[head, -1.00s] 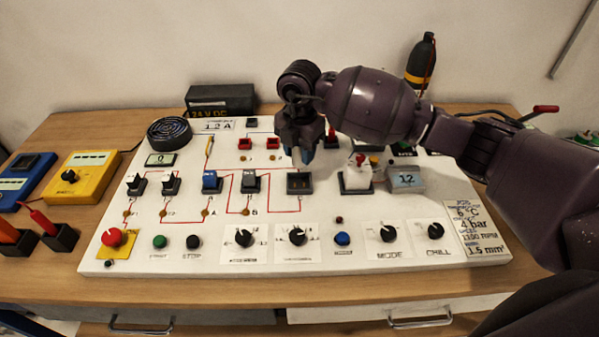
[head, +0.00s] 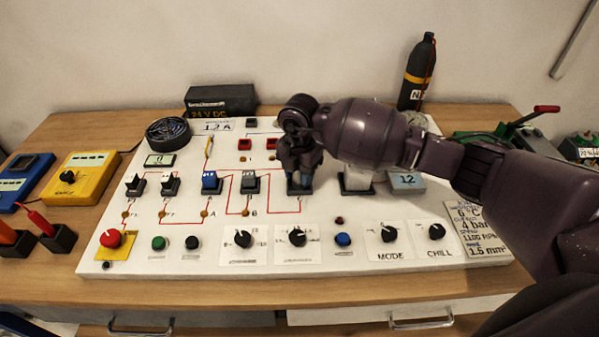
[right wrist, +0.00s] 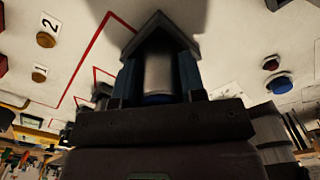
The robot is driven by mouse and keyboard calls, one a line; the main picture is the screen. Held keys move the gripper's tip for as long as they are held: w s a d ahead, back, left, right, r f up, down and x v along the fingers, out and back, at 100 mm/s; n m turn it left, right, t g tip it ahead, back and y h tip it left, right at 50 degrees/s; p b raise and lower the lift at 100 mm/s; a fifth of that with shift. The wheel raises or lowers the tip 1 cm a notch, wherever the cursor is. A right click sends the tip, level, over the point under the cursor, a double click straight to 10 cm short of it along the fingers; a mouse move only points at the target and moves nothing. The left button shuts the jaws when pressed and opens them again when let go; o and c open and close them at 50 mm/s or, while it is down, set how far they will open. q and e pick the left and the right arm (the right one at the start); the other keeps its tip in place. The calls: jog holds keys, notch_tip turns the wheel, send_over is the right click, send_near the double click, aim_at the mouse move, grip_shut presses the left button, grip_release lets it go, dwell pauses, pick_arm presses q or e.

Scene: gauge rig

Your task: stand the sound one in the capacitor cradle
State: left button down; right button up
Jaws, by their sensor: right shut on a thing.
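My right gripper (head: 300,162) is shut on a capacitor, low over the capacitor cradle (head: 299,189), the dark square holder in the panel's middle row. In the head view the gripper hides the capacitor. In the right wrist view the capacitor (right wrist: 158,74) is a pale grey cylinder with a blue end, between the two fingers of the gripper (right wrist: 159,62). Its far end is at the dark, angular cradle (right wrist: 166,22). I cannot tell whether it is fully seated. My left gripper is not in view.
The white panel (head: 270,270) carries switches and knobs around the cradle. A dark bottle (head: 417,75) stands behind.

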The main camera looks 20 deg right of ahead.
jog(key=shift+f, duration=0.15)
jog(key=o, duration=1)
jog(key=shift+r, duration=0.5)
notch_tip(320, 180, up, 10)
jog(key=shift+p, duration=0.3)
jog(key=shift+r, duration=0.75)
